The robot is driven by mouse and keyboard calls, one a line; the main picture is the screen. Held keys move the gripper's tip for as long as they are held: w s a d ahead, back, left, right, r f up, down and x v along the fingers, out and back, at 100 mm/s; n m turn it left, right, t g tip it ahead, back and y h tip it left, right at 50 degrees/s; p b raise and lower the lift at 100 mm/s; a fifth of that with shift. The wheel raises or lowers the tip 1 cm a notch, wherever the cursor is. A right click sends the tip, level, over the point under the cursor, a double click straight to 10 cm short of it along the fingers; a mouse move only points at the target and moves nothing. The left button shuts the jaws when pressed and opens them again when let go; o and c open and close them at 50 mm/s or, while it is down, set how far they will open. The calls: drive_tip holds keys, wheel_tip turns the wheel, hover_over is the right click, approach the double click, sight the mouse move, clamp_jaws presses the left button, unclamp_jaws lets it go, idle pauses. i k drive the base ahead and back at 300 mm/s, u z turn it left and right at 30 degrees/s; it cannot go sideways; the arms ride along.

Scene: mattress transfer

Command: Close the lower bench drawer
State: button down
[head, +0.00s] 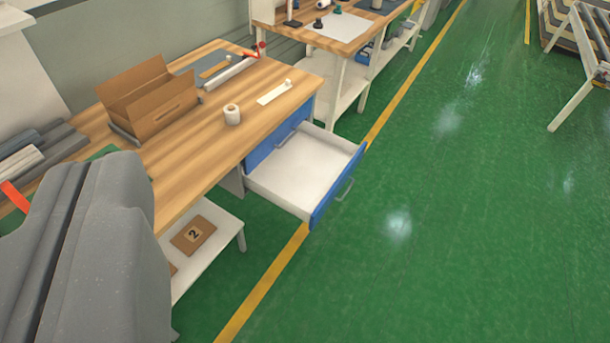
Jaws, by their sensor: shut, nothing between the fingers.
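The bench (210,140) has a wooden top and stands at the left. Its lower drawer (300,168) is pulled far out toward the right, over the green floor. The drawer is white inside and looks empty. Its front (337,187) is blue, with a grey bar handle (345,190) on the outer face. A blue upper drawer front (268,148) sits flush under the bench top, above the open drawer. My gripper's fingers are not in view. A large grey shape, seemingly part of my arm, fills the lower left and hides some of the bench.
A cardboard box (150,103), a white roll (232,115) and a white strip (274,92) lie on the bench. A low shelf (207,262) holds a cardboard piece marked 2. Another bench (340,50) stands behind. The green floor (450,220) right of the drawer is clear.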

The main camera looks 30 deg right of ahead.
sight(303, 177)
drive_tip(key=z, duration=0.15)
drive_tip(key=i, duration=0.9)
drive_tip(key=z, duration=0.65)
drive_tip(key=i, duration=0.35)
drive_tip(key=z, duration=0.35)
